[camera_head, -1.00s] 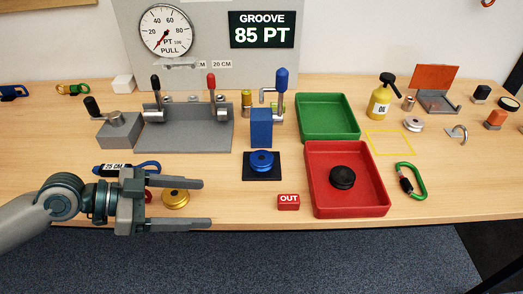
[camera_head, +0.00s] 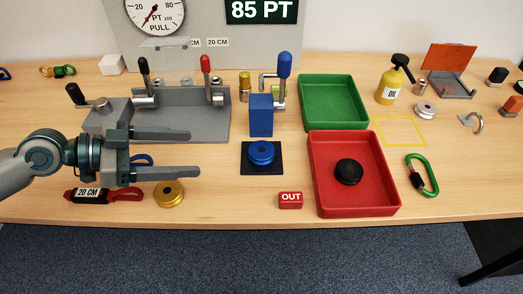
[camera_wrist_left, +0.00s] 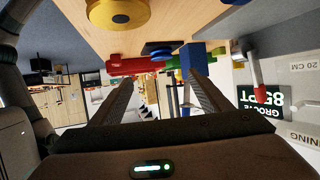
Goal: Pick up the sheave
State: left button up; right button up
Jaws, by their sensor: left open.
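Several sheave-like discs show in the head view. A gold sheave (camera_head: 169,193) lies on the table at the front left; it also shows at the top of the left wrist view (camera_wrist_left: 118,14). A blue sheave (camera_head: 261,153) sits on a black square pad (camera_head: 262,170) near the middle. A black disc (camera_head: 348,171) lies in the red tray (camera_head: 391,208). A silver disc (camera_head: 425,109) lies at the right. My left gripper (camera_head: 194,153) is open and empty, pointing right, between the grey fixture and the gold sheave in the picture. My right gripper is out of view.
A grey fixture with levers (camera_head: 182,122) and a blue block (camera_head: 261,118) stand behind. A green tray (camera_head: 365,123), a red OUT block (camera_head: 290,200), a red 20 CM sling (camera_head: 122,195) and a green carabiner (camera_head: 422,175) are nearby.

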pick_arm(q)
jog(key=p, duration=0.3)
send_near(256, 153)
jog(key=p+x, duration=0.1)
jog(key=x, duration=0.2)
jog(key=shift+d, duration=0.1)
jog(key=shift+w+d+f, duration=0.2)
jog(key=shift+d+f, duration=0.05)
jog(key=shift+d, duration=0.15)
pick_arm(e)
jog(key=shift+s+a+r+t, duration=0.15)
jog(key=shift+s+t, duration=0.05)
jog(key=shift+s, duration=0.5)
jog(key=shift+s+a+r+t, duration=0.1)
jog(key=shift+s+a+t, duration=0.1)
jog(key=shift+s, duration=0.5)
